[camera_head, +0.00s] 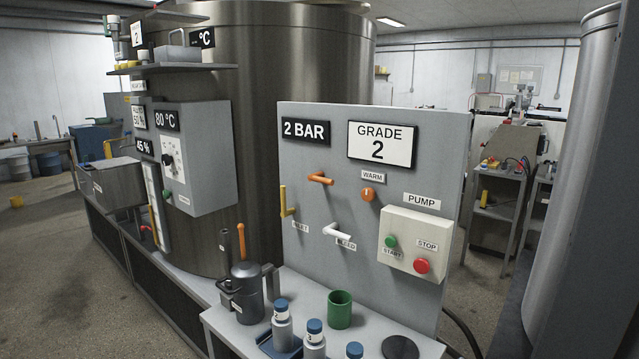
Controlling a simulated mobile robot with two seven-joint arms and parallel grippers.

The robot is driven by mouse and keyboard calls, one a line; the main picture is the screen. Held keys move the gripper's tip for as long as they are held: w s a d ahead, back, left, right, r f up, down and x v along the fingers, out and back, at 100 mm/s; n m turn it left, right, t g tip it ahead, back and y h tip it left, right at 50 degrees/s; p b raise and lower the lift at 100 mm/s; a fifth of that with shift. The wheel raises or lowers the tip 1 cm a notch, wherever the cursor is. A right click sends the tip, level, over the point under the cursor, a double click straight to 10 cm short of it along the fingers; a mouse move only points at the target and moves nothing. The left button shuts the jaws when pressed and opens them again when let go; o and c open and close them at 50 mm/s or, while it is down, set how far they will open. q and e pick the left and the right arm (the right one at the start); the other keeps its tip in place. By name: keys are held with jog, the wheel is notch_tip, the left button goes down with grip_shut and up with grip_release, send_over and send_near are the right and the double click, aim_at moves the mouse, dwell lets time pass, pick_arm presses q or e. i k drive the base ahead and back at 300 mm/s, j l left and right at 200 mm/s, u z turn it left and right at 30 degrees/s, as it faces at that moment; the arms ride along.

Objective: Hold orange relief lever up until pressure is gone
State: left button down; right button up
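A grey upright panel (300,262) carries a black sign reading 2 BAR (306,131). Below that sign an orange lever (320,179) sticks out roughly level; I see no readable label by it. A second orange handle (241,241) stands upright beside a dark metal pot (247,292) on the bench left of the panel. I cannot tell from lettering which one is the relief lever. Neither of my grippers is in view, and nothing touches either orange part.
The panel also has a yellow lever (283,201), a white lever (338,231), an orange WARM knob (368,194) and a pump box (409,233) with green START and red STOP buttons. A green cup (340,310) and several blue-capped bottles (282,328) stand in front.

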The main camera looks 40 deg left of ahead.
aim_at(318, 177)
jog(key=u, duration=1.3)
